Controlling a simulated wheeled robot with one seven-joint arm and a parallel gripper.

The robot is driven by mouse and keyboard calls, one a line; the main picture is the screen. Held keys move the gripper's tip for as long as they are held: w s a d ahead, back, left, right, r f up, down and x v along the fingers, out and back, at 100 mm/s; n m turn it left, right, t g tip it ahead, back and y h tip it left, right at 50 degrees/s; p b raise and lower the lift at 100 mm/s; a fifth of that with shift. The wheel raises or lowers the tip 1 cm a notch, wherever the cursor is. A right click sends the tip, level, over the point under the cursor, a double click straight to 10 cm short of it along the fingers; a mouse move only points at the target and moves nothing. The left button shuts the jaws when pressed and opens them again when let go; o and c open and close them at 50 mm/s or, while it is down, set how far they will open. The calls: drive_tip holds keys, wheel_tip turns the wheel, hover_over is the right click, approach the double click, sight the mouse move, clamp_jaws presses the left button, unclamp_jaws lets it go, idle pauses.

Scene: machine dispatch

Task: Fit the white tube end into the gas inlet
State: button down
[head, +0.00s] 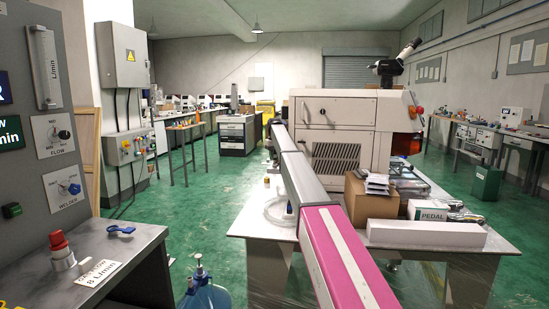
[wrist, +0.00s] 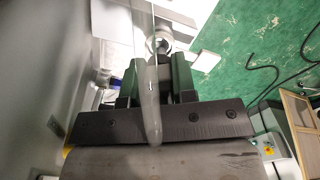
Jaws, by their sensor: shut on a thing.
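In the wrist view my gripper (wrist: 155,78) has its dark fingers closed on the pale, translucent white tube (wrist: 150,115). The tube passes between the fingers, with one rounded end lying back over the gripper's dark body. Its other part runs up the picture past the fingertips. A round metallic ring-shaped fitting (wrist: 159,42) shows just beyond the fingertips; I cannot tell whether it is the gas inlet or whether the tube touches it. In the head view my arm reaches away toward the large beige machine (head: 335,115), and the gripper itself is not distinguishable there.
A white table (head: 265,226) under the machine holds a coil of clear tubing (head: 278,213), a cardboard box (head: 371,203) and a PEDAL box (head: 431,211). A grey control panel (head: 45,150) with knobs stands close at the left.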

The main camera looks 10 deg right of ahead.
drive_tip(key=shift+f, duration=1.35)
idle(0.9)
drive_tip(key=shift+c, duration=2.3)
unclamp_jaws()
drive_tip(key=shift+r, duration=0.25)
drive_tip(key=shift+a+r, duration=0.1)
drive_tip(key=shift+r, duration=2.75)
